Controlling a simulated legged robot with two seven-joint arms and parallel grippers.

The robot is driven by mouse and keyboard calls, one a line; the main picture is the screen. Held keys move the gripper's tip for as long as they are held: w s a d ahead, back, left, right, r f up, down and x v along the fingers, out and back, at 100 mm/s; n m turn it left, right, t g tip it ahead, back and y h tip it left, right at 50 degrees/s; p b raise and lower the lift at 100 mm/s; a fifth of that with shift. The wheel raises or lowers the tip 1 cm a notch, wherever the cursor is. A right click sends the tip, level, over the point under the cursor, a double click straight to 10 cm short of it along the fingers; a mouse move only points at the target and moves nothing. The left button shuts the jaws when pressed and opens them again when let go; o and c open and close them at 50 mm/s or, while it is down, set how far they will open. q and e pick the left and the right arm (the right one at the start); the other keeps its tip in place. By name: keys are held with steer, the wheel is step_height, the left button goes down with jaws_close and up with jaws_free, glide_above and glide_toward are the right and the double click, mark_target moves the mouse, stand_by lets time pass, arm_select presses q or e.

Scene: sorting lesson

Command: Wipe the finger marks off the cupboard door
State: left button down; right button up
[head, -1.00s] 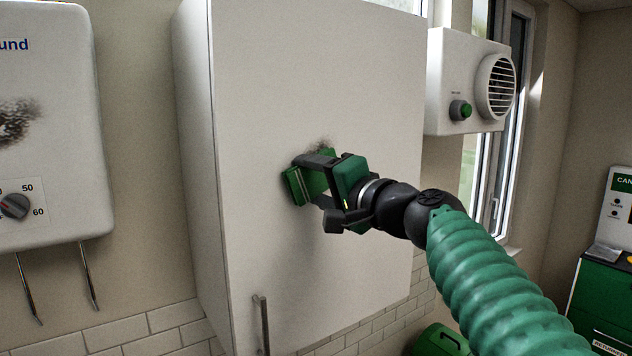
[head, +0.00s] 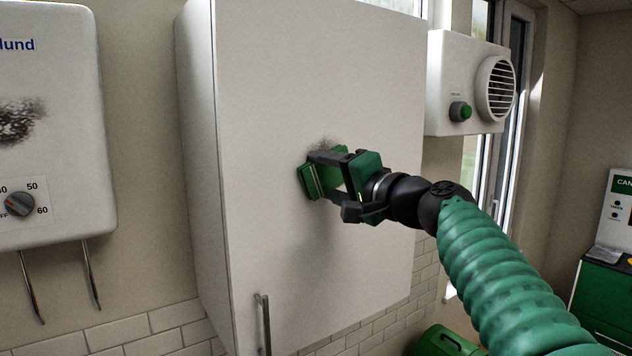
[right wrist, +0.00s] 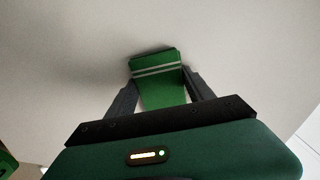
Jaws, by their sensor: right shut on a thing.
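The white cupboard door (head: 300,80) hangs in the middle of the head view, with a bar handle (head: 263,325) low at its left. My right gripper (head: 328,178) is shut on a green pad with pale stripes (head: 310,182). The right wrist view shows the pad (right wrist: 156,66) between the two dark fingers, at or very near the pale surface. Any marks behind the pad are hidden. My left gripper is out of view.
A white water heater (head: 50,120) with a sooty patch and a dial hangs at the left. A white vent unit (head: 462,85) with a green knob is right of the cupboard. A green rounded object (head: 440,342) stands below. The door around the gripper is clear.

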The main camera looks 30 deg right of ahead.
mark_target(309, 178)
steer(key=shift+w+d+b, duration=0.15)
steer(key=shift+d+b, duration=0.4)
steer(key=shift+b, duration=0.05)
steer(key=shift+a+r, duration=0.1)
steer(key=shift+a, duration=0.8)
steer(key=shift+s+a+b, duration=0.2)
steer(key=shift+a, duration=0.55)
steer(key=shift+s+a+b, duration=0.15)
steer(key=shift+a, duration=0.6)
step_height(309, 178, up, 3)
steer(key=shift+a+f+p, duration=0.1)
steer(key=shift+p, duration=1.15)
steer(key=shift+d+f, duration=0.15)
steer(key=shift+d, duration=0.25)
steer(key=shift+w+d, duration=0.5)
steer(key=shift+d, duration=2.85)
steer(key=shift+s+a+b, duration=0.15)
steer(key=shift+a+b, duration=0.15)
steer(key=shift+a, duration=0.95)
steer(key=shift+s+a+b, duration=0.2)
steer(key=shift+a+b, duration=0.15)
steer(key=shift+a, duration=0.85)
steer(key=shift+s+a+b, duration=0.15)
steer(key=shift+a+b, duration=0.15)
steer(key=shift+a, duration=0.95)
